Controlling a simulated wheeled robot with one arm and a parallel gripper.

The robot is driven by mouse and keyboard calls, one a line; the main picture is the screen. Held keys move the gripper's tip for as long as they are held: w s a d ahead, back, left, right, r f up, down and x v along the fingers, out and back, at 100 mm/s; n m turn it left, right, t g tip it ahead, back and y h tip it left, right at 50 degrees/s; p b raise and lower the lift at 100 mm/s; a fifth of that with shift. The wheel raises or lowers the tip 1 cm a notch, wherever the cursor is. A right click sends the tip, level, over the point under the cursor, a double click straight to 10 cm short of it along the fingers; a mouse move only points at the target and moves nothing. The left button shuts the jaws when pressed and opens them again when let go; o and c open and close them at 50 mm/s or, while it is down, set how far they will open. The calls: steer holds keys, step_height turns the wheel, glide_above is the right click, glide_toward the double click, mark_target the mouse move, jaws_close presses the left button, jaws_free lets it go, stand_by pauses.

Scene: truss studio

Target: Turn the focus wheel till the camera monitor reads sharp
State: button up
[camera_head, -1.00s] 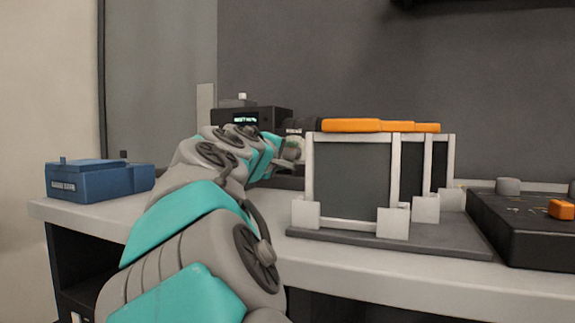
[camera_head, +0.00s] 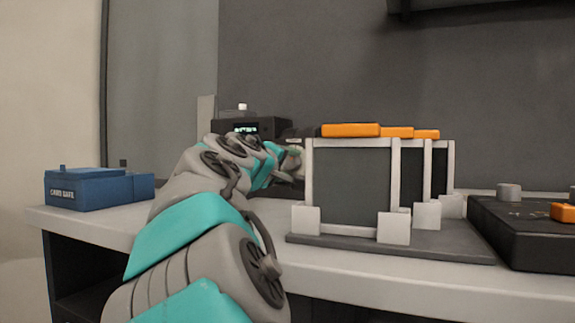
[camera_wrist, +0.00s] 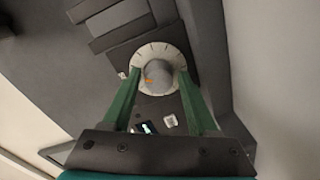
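In the wrist view the wheel is a pale graduated disc (camera_wrist: 150,52) with a grey central knob (camera_wrist: 157,76) bearing an orange mark. My gripper (camera_wrist: 158,74) has its two green fingers apart, one on each side of the knob. Narrow gaps seem to show beside the knob; contact is not clear. The dark camera box (camera_head: 280,128) stands at the back of the bench, with a small lit monitor (camera_head: 246,128). Its text is too small to read. The screen also shows in the wrist view (camera_wrist: 147,128).
A rack of framed panels (camera_head: 350,240) with orange tops stands close right of my gripper. A blue box (camera_head: 85,190) sits at the bench's left end. A black console (camera_head: 525,230) lies at the right. The bench (camera_head: 360,275) front strip is clear.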

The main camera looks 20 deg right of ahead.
steer(key=shift+o, duration=1)
steer(key=shift+a+r, duration=0.1)
steer(key=v, duration=0.7)
steer(key=shift+s+a+p, duration=0.15)
steer(key=shift+s+p, duration=0.1)
steer(key=shift+p, duration=0.05)
steer(key=shift+a, duration=0.1)
steer(key=shift+s, duration=0.1)
